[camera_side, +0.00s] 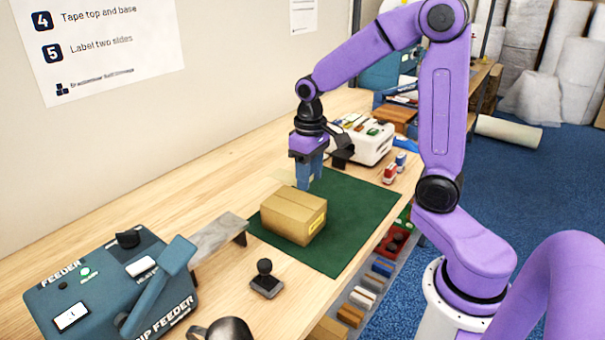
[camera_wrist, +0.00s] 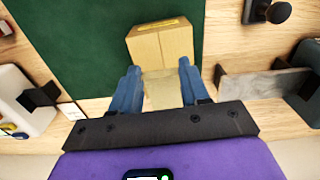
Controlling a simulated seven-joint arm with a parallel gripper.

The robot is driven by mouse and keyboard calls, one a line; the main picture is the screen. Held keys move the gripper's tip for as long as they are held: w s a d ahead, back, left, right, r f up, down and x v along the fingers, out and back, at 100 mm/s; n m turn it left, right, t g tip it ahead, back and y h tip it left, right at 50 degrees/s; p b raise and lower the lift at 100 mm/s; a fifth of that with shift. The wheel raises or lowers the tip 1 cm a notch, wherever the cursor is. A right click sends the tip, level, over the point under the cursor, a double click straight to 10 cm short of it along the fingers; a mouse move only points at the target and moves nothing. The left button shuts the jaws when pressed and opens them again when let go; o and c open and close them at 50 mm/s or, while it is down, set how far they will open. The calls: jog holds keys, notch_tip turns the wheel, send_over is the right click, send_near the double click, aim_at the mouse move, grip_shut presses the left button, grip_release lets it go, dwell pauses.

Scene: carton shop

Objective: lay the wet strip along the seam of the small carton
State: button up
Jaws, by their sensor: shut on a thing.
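The small carton (camera_side: 288,218) is a brown box standing closed on the green mat, with a yellow label on one side. In the wrist view the carton (camera_wrist: 162,47) lies just beyond my fingertips, and a seam line runs along its top. My gripper (camera_side: 309,180) points down with blue fingers at the carton's far side in the side view. In the wrist view my gripper (camera_wrist: 158,70) is shut on a pale tan strip (camera_wrist: 162,92), which spans between the two fingers. The strip's near end appears close to the carton, but I cannot tell whether they touch.
The green mat (camera_side: 345,205) is mostly bare right of the carton. The strip feeder (camera_side: 100,290) with its grey outlet plate (camera_side: 215,236) stands at the left. A black hand stamp (camera_side: 265,279) stands near the front edge.

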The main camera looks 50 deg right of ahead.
jog(key=shift+f, duration=3.15)
jog(key=shift+f, duration=0.15)
jog(key=o, duration=0.9)
jog(key=shift+r, duration=3)
